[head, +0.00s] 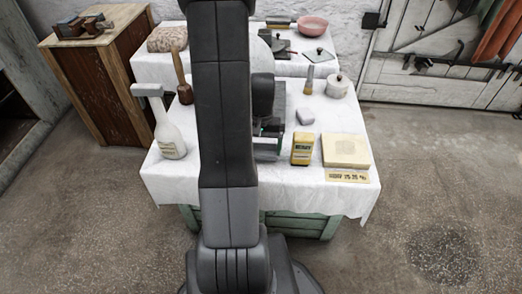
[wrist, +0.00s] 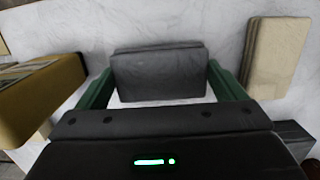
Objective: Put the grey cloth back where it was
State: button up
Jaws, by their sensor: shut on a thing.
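The grey cloth (wrist: 160,73) is a dark, flat folded pad in the wrist view. It lies between the two green fingers of my gripper (wrist: 161,82), which is shut on it. White table cover shows beyond it. In the head view my gripper (head: 268,146) is low over the front table, left of the yellow box (head: 302,149). My arm hides most of the gripper there, and I cannot make out the cloth. Whether the cloth touches the table is unclear.
A small light-grey block (head: 305,117) lies right of my gripper. A cream slab (head: 346,150) with a label card (head: 347,176) is farther right. A white bottle (head: 168,134) stands at the left. A lidded pot (head: 338,86) stands at the back right.

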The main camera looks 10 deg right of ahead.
aim_at(261, 146)
jog(key=shift+f, duration=0.45)
jog(key=shift+f, duration=0.2)
jog(key=o, duration=0.6)
jog(key=shift+r, duration=0.15)
jog(key=r+p, duration=0.1)
jog(key=r, duration=0.3)
jog(key=w+r+p, duration=0.1)
jog(key=r, duration=0.3)
jog(key=r+p, duration=0.1)
jog(key=r, duration=0.3)
jog(key=shift+w+d, duration=0.2)
